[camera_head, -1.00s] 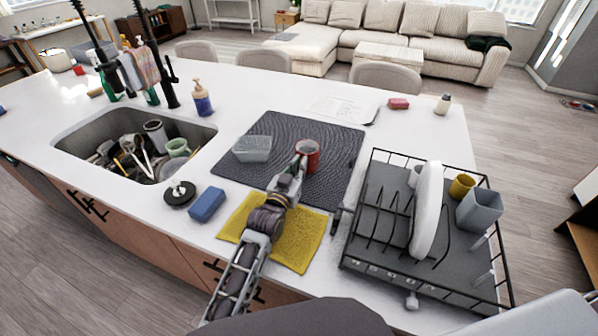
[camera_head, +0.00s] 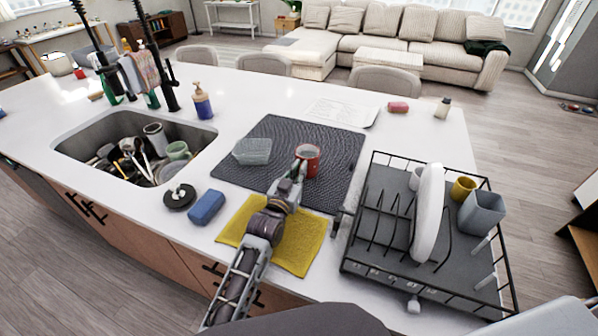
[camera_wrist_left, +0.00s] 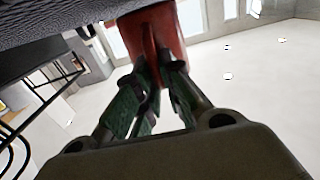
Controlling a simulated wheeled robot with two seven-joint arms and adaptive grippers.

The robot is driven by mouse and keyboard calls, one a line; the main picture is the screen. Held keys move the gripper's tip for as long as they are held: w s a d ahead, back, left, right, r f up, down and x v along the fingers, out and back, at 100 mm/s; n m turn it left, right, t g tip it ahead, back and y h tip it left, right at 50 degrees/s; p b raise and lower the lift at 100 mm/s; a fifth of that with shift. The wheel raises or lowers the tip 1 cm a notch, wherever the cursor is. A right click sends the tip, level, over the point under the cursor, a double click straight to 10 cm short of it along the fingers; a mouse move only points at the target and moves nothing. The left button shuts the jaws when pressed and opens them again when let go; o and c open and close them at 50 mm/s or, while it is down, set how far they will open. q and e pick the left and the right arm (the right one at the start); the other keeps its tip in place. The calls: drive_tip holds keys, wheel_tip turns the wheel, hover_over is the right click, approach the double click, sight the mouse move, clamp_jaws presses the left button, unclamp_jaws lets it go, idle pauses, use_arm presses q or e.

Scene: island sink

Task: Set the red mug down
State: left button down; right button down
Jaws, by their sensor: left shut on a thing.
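The red mug (camera_head: 309,153) is upright over the right part of the dark textured mat (camera_head: 272,128). My left gripper (camera_head: 298,172) is shut on the mug's near side, at its handle. In the left wrist view, the green-padded fingers (camera_wrist_left: 150,95) close around the handle of the red mug (camera_wrist_left: 168,30). The dark mat (camera_wrist_left: 60,18) fills the upper left there. The mug's base is partly hidden, so I cannot tell whether it touches the mat. My right gripper does not show.
A clear glass container (camera_head: 252,151) stands left of the mug. A black dish rack (camera_head: 385,255) with a white plate (camera_head: 428,212) is to the right. A yellow cloth (camera_head: 298,246) and blue sponge (camera_head: 206,207) lie nearer. The sink (camera_head: 75,148) is full of dishes.

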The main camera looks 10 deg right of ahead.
use_arm(q)
drive_tip(key=shift+s+f, duration=0.1)
drive_tip(key=shift+f, duration=0.4)
drive_tip(key=shift+s+f, duration=0.1)
drive_tip(key=shift+f, duration=0.2)
drive_tip(key=c, duration=1.5)
unclamp_jaws()
drive_tip(key=shift+f, duration=0.2)
drive_tip(key=shift+c, duration=0.2)
drive_tip(key=shift+r, duration=0.55)
drive_tip(key=shift+r+v, duration=0.2)
drive_tip(key=shift+v, duration=1.75)
drive_tip(key=shift+r+v, duration=0.2)
drive_tip(key=shift+v, duration=1.75)
drive_tip(key=shift+r+v, duration=0.15)
drive_tip(key=shift+v, duration=1.75)
